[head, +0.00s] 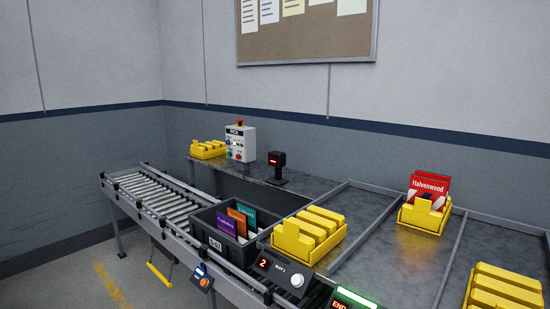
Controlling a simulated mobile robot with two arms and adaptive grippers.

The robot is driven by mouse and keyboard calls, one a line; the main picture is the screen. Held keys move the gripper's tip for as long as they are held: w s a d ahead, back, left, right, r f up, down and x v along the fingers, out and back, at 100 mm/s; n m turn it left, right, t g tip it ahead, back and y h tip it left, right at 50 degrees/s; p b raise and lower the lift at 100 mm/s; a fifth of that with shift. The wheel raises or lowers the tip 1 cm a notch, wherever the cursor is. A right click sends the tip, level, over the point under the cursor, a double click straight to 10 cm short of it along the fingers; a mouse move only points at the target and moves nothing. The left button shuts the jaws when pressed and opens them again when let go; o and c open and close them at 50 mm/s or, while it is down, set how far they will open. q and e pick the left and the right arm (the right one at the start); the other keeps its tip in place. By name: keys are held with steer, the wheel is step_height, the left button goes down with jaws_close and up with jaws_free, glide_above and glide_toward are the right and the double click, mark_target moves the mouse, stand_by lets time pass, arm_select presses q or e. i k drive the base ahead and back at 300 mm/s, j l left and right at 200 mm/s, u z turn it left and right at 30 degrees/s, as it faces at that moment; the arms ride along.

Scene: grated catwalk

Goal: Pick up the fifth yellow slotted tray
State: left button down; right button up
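Several yellow slotted trays show in the head view. One yellow tray (208,149) sits at the back left beside the control box. Another yellow tray (309,237) sits in the middle, just right of the black bin, and its slots look empty. A third tray (425,216) at the right holds red cards (429,187) marked "Halvenwood". One more yellow tray (503,290) is cut off by the lower right edge. I cannot tell which of them is the fifth. Neither of my grippers is in view.
A black bin (222,247) with purple, orange and teal cards stands on the roller conveyor (160,196). A control box (240,142) with a red button and a small red display (277,163) stand behind. Metal rails divide the grey table (365,262). A number panel (281,273) is in front.

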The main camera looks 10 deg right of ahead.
mark_target(215, 149)
steer(key=i+j+u, duration=0.65)
steer(key=i+u, duration=0.35)
steer(key=i, duration=0.15)
